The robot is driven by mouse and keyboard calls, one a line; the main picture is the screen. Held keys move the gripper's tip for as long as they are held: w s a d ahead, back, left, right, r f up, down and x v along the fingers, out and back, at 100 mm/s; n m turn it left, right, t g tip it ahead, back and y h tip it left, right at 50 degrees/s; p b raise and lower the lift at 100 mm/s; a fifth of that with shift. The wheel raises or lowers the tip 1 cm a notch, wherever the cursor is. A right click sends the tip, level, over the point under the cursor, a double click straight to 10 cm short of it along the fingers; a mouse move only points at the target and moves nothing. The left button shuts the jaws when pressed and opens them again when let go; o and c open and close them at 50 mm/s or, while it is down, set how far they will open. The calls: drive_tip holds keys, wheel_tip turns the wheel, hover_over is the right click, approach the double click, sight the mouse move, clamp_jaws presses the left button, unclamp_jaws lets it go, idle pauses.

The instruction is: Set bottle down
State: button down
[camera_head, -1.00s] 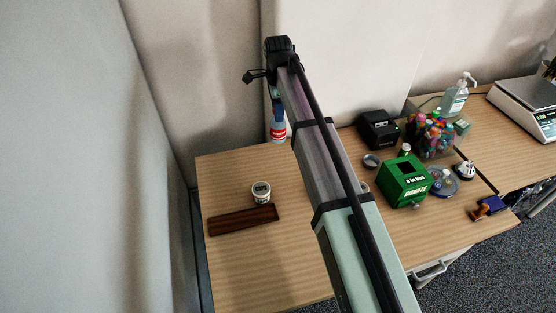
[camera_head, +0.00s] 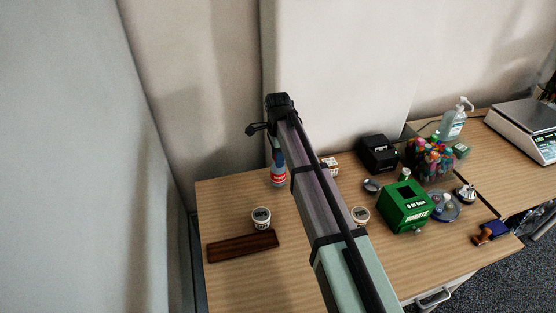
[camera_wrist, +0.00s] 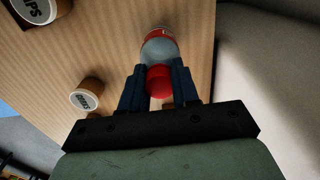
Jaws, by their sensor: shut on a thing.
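The bottle (camera_head: 278,179) has a clear bluish body with a red and white label. It shows just below the end of my arm at the back left of the desk. In the wrist view the bottle (camera_wrist: 160,48) has a red cap (camera_wrist: 159,82), which sits between the two dark fingers of my gripper (camera_wrist: 159,86). My gripper is shut on the bottle at its cap end. The head view does not show clearly whether the bottle's base touches the desk (camera_head: 225,200).
Another tub (camera_head: 360,216), a green donation box (camera_head: 405,207), a black printer (camera_head: 378,154) and a container of markers (camera_head: 430,160) are to the right.

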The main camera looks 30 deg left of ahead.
drive_tip(key=shift+f, duration=0.65)
drive_tip(key=c, duration=0.8)
unclamp_jaws()
wheel_tip(320, 180, up, 12)
drive_tip(key=shift+r, duration=0.1)
